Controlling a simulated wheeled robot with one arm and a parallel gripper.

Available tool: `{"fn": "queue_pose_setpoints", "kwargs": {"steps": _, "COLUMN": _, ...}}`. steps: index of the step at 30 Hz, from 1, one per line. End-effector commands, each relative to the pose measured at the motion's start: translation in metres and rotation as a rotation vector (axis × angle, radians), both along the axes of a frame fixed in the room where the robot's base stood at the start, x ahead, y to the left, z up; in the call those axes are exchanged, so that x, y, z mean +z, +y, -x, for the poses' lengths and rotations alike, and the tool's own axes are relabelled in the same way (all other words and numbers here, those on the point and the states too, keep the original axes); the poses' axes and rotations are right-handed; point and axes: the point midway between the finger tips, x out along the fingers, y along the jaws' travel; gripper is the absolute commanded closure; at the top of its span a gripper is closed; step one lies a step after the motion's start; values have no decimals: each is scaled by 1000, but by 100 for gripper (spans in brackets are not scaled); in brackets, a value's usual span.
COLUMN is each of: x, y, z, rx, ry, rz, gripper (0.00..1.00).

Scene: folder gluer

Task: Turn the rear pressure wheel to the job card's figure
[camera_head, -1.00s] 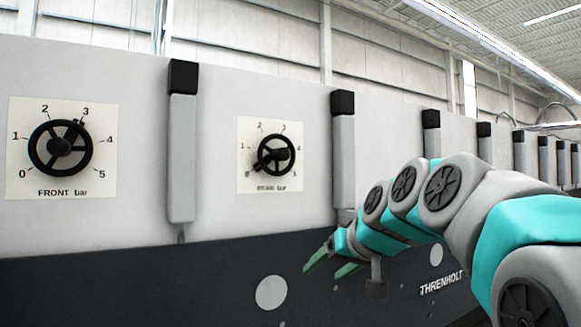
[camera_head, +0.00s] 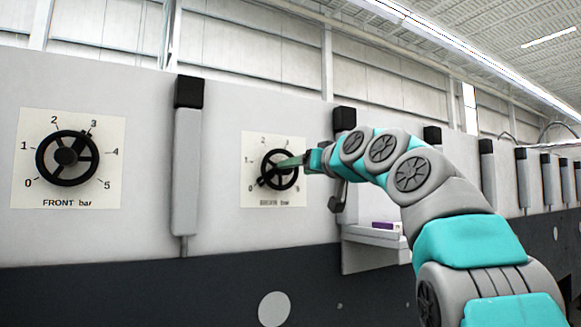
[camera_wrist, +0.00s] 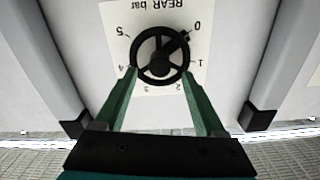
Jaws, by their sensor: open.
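The rear pressure wheel (camera_head: 268,182) is a black spoked handwheel on a white dial plate, numbered 0 to 5, on the grey machine wall. In the wrist view the wheel (camera_wrist: 140,42) appears upside down under "REAR bar", with its dark knob near 0. My gripper (camera_head: 292,162) reaches the wheel from the right, partly covering it and the dial. In the wrist view my gripper (camera_wrist: 159,74) is open, its green fingers on either side of the wheel's near rim; I cannot tell whether they touch it. I cannot make out a job card.
The front pressure wheel (camera_head: 67,158), marked "FRONT bar", is to the left, its knob near 3. Upright grey posts with black caps flank the rear dial, including one at left (camera_head: 188,165). A small shelf (camera_head: 372,236) holding a purple item (camera_head: 385,225) sits below my arm.

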Motion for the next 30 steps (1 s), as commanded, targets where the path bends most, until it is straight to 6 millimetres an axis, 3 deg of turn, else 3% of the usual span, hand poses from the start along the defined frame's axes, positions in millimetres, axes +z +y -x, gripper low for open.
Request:
{"fn": "queue_pose_setpoints", "kwargs": {"steps": 9, "x": 2, "y": 19, "z": -28, "rx": 0, "ry": -1, "rz": 1, "gripper": 28}}
{"fn": "queue_pose_setpoints", "kwargs": {"steps": 22, "x": 0, "y": 23, "z": -33, "rx": 0, "ry": 1, "rz": -1, "gripper": 28}}
{"fn": "queue_pose_setpoints", "kwargs": {"steps": 30, "x": 0, "y": 23, "z": -33, "rx": 0, "ry": 0, "rz": 0, "gripper": 59}}
